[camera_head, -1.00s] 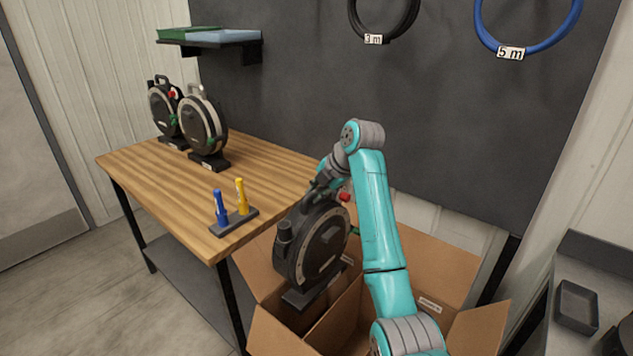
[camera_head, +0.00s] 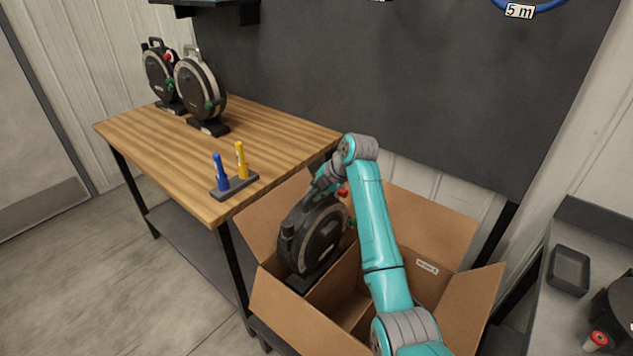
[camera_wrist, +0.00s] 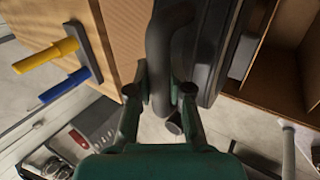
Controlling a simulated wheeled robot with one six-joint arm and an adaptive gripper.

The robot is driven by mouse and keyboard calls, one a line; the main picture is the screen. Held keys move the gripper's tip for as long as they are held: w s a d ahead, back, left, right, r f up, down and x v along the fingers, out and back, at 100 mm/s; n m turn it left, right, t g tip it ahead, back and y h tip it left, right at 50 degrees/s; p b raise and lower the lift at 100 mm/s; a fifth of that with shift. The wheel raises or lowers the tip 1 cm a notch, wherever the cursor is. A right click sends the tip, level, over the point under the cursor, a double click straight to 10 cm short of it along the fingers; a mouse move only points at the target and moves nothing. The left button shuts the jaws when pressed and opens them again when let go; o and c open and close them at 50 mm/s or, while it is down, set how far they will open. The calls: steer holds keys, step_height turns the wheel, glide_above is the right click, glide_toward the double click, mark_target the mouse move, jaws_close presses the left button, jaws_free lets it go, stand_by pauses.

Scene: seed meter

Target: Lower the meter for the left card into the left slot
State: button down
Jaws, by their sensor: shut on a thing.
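A dark round seed meter (camera_head: 318,238) hangs from my gripper (camera_head: 328,184), upright and partly down inside the left slot of the cardboard box (camera_head: 308,319). Its dark base (camera_head: 304,281) is below the box rim; whether it touches the floor of the slot is hidden. In the wrist view my gripper (camera_wrist: 163,90) is shut on the meter's dark handle (camera_wrist: 160,50), with a finger on each side. A cardboard divider (camera_head: 337,282) runs beside the meter on its right. The right slot (camera_head: 358,300) looks empty where it shows, partly behind my arm.
Two more meters (camera_head: 201,88) (camera_head: 160,72) stand at the back of the wooden table (camera_head: 130,128). A holder (camera_head: 236,187) with a blue and a yellow marker sits near its front edge. The box flaps (camera_head: 470,300) are spread open. A grey counter with a tray (camera_head: 569,270) is at right.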

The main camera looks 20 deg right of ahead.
step_height(320, 180, down, 26)
steer(key=shift+w+r, duration=0.1)
steer(key=shift+w, duration=0.05)
stand_by(1.2)
steer(key=shift+f, duration=0.65)
stand_by(0.7)
steer(key=shift+f, duration=0.1)
steer(key=c, duration=1)
jaws_free()
steer(key=shift+s+f, duration=0.25)
steer(key=shift+s, duration=0.05)
steer(key=shift+w+r, duration=0.15)
steer(key=shift+r, duration=2.45)
step_height(320, 180, up, 7)
